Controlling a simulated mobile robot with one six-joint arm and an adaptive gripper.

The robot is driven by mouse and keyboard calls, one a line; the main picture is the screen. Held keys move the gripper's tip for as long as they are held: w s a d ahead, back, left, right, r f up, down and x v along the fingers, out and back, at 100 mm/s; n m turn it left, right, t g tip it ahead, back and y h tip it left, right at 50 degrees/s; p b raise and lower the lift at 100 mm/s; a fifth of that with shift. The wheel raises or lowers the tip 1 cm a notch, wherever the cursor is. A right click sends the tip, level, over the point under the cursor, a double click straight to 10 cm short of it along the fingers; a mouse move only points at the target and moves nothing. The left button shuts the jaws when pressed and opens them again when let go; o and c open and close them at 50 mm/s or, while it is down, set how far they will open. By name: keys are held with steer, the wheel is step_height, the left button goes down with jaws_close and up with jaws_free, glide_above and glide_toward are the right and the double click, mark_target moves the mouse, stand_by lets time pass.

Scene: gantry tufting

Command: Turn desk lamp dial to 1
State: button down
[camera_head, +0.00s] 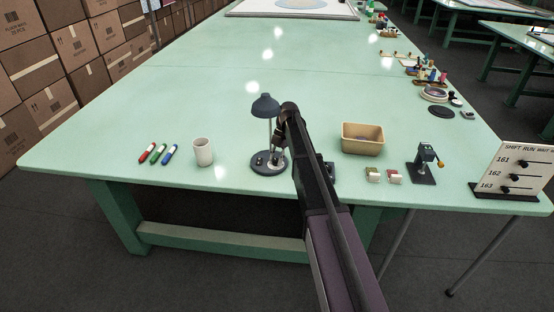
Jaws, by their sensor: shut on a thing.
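The desk lamp (265,106) has a dark blue-grey shade on a pale post and a round dark base. It stands near the front of the green table, left of my arm. A small dark knob shows on the left of its base; the markings on the dial are too small to read. My gripper (274,160) is at the lamp base, low and to the right of the post. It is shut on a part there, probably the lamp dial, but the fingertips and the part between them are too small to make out. My arm hides what lies just right of the base.
A white cup (203,152) and red, green and blue markers (158,154) lie to the left. A tan bin (362,138), small blocks (384,175), a dark stand (424,163) and a numbered panel (513,172) are to the right. The table's middle is clear.

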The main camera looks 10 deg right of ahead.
steer(key=shift+s+n+g+h, duration=0.15)
steer(key=shift+n+g+h, duration=0.3)
steer(key=shift+n, duration=1.15)
steer(key=shift+c, duration=1.8)
jaws_free()
steer(key=shift+m, duration=0.5)
